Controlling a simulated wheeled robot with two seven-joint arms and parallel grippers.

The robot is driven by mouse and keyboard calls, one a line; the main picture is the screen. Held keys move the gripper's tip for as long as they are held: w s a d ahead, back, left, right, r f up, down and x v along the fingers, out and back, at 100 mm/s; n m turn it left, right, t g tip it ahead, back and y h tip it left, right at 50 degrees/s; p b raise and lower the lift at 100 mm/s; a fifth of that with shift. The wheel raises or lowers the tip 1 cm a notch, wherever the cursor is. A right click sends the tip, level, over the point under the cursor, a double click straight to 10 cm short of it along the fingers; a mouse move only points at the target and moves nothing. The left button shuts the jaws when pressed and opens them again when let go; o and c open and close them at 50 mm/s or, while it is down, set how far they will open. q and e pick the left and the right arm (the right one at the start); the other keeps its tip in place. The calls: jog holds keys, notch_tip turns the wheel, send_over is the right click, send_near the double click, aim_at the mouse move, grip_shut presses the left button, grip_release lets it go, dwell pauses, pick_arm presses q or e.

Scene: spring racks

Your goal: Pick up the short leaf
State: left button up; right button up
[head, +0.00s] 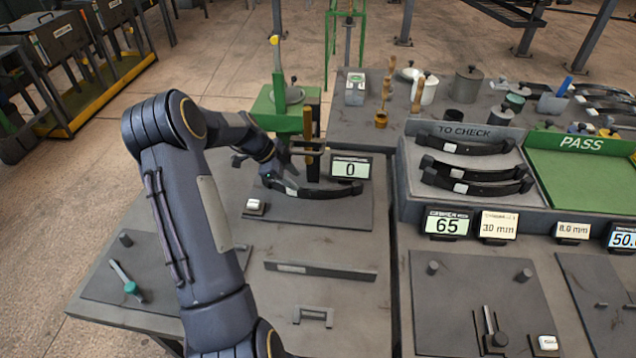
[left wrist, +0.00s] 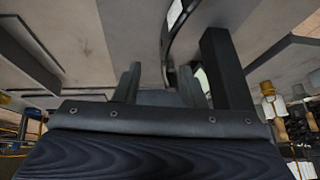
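A dark curved leaf (head: 318,191) with a pale label lies on the plate of the test stand, in front of the display reading 0. My left gripper (head: 280,172) is at its left end, beside the stand's post. In the left wrist view the fingers of my left gripper (left wrist: 158,85) stand apart, and the curved leaf (left wrist: 168,40) runs down towards the gap between them; contact cannot be told. More dark leaves (head: 478,184) lie in the TO CHECK tray (head: 408,190). I cannot tell which leaf is the short one. My right gripper is out of view.
A dark upright post (left wrist: 225,70) stands close right of the fingers. A flat straight bar (head: 320,271) and a small bracket (head: 313,315) lie on the near bench.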

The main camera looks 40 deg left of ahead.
aim_at(307, 189)
pick_arm(q)
jog(key=x, duration=0.2)
jog(key=shift+w+f, duration=0.3)
jog(key=x, duration=0.5)
jog(key=shift+w+f, duration=0.2)
grip_shut()
jog(key=shift+a+r, duration=0.1)
jog(key=shift+r, duration=0.05)
